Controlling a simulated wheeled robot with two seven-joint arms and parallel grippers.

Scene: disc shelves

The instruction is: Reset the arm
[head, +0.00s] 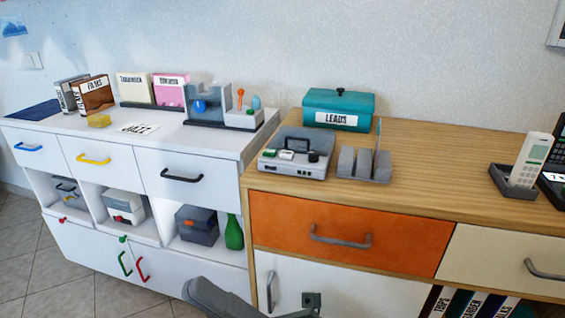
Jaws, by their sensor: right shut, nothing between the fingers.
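A grey part of my right arm and gripper (215,300) shows at the bottom edge, left of the middle, in front of the white cabinet. It is low, apart from the things on the counters, and I see nothing held in it. Most of this arm is cut off by the frame. My left gripper is not in view.
A wooden-topped cabinet (430,190) holds a teal box (338,101), a grey device (296,168), a grey holder (362,172) and phones. A white cabinet (185,149) with binders stands left. Drawer handles stick out; tiled floor (28,250) lies clear at left.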

